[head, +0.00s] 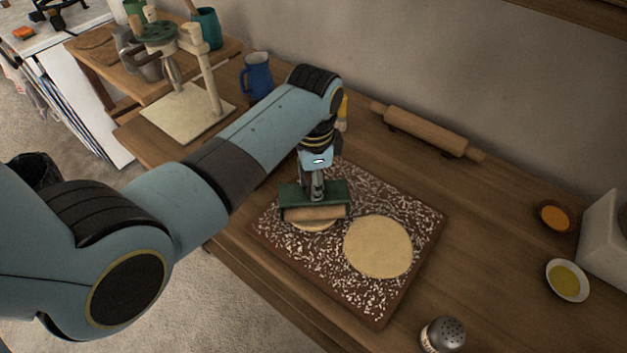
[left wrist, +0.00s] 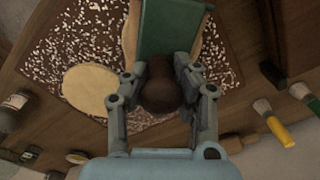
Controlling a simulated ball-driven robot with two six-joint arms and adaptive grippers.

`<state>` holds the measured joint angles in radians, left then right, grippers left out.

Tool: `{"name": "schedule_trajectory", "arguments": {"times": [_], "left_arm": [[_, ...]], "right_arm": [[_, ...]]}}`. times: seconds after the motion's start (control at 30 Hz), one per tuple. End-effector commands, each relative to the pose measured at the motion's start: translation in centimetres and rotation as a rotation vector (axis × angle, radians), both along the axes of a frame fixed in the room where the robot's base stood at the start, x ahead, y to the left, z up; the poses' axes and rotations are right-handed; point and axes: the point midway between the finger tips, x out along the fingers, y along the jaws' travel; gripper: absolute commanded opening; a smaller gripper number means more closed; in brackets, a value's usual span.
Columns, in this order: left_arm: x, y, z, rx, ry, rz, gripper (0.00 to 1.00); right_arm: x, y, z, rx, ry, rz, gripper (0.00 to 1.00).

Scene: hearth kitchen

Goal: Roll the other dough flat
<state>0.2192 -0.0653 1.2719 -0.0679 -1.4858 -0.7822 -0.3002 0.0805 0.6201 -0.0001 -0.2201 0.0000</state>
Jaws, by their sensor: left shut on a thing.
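My left gripper (head: 316,190) is shut on the dark brown knob handle (left wrist: 160,88) of a dough roller with a green frame (head: 328,190) and a pale wooden cylinder (head: 314,213). The wrist view shows the green frame (left wrist: 170,28) beyond the fingers (left wrist: 163,95). The roller is over one dough (head: 313,226), mostly hidden under it; a pale edge shows in front, and beside the frame in the wrist view (left wrist: 130,38). Another dough, a flat round disc (head: 378,246), lies to the right. Both are on a brown board (head: 375,310) with white flecks. My right gripper is not in view.
A wooden rolling pin (head: 428,131) lies behind the board. A shaker (head: 443,334) and small bowls of yellow (head: 567,281) and orange (head: 556,215) contents stand right. A blue mug (head: 256,76) and a press on a pale base (head: 187,112) stand back left.

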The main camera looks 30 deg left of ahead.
Motion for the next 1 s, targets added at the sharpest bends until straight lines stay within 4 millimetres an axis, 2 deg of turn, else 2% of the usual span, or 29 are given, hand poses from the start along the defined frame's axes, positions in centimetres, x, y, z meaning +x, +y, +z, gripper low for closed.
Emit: {"name": "schedule_trajectory", "arguments": {"times": [0.2,0.57,1.0], "left_arm": [[0.8,0.6,0.1,0.001,-0.001,0.0,0.0],[-0.4,-0.4,-0.3,-0.001,-0.001,0.0,0.0],[0.8,0.6,-0.9,-0.001,0.002,0.0,0.0]], "right_arm": [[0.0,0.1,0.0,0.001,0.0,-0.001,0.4],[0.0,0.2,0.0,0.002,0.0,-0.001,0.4],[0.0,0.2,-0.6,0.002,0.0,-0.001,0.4]]}}
